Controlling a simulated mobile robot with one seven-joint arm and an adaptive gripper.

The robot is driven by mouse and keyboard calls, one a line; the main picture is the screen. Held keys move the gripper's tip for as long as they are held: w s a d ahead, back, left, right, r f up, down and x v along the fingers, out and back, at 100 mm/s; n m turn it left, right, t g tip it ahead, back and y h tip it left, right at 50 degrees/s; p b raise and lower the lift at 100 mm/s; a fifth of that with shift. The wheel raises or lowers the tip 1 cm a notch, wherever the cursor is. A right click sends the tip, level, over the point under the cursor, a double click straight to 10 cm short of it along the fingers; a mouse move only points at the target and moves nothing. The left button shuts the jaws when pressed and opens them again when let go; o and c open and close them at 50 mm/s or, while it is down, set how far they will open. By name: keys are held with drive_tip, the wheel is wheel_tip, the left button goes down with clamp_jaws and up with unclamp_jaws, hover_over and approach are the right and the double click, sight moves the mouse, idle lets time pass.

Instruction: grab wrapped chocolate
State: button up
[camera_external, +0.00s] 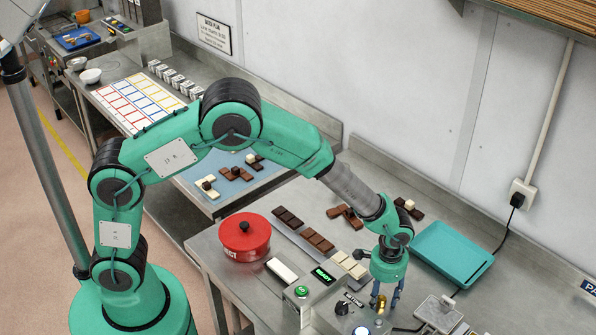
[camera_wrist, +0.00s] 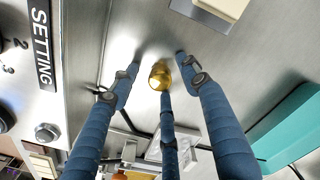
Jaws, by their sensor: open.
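The wrapped chocolate, a small shiny gold piece (camera_wrist: 159,76), is on the steel bench among my gripper's fingertips in the wrist view. It also shows in the external view (camera_external: 381,302), partly behind a finger. My gripper (camera_wrist: 158,72) has three blue fingers, spread apart around the chocolate. Two fingers are to its left and right, and the third is just below it in the wrist picture. In the external view my gripper (camera_external: 386,301) points down at the bench. I cannot tell whether any finger touches the chocolate.
A control box with a dial (camera_external: 341,308) and READY display stands left of my gripper. A teal tray (camera_external: 455,253) is to the right, and a metal device (camera_external: 438,313) with a cable is close by. Chocolate bars (camera_external: 317,240) and a red lidded pot (camera_external: 245,238) are farther left.

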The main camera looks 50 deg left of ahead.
sight(382, 299)
drive_tip(key=shift+c, duration=0.5)
drive_tip(key=c, duration=0.9)
drive_tip(key=shift+r, duration=0.2)
wheel_tip(382, 299, up, 10)
drive_tip(key=shift+f+p, duration=0.15)
drive_tip(key=shift+p, duration=0.5)
